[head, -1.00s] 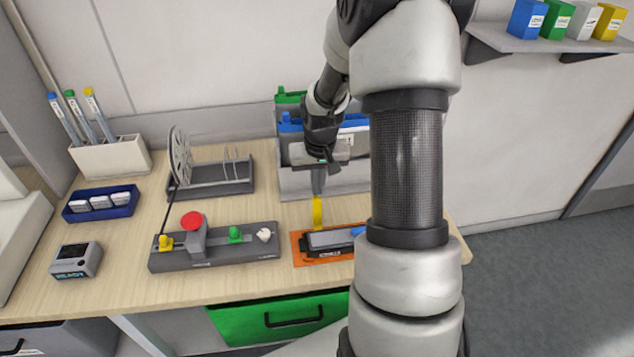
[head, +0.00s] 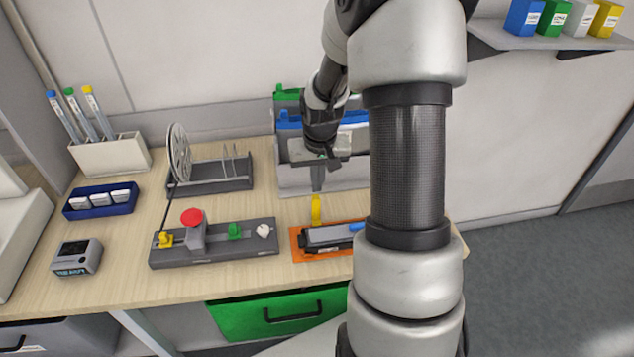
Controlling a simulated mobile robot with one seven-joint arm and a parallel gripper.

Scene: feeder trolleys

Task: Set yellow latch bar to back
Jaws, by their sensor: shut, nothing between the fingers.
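The yellow latch bar (head: 316,210) stands up at the back left of the dark grey cassette (head: 310,247) on an orange mat (head: 297,244). My gripper (head: 317,188) points down with its fingers shut and empty. Its tips are right at the top end of the yellow bar in the picture; I cannot tell whether they touch it. My arm hides the right part of the cassette, where a blue part (head: 356,227) shows at its edge.
A grey fixture with a red knob (head: 192,217) lies left of the mat. A reel rack (head: 210,186) stands behind it. A grey bin with blue and green folders (head: 289,120) stands close behind my gripper. A green drawer (head: 240,320) is below the table edge.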

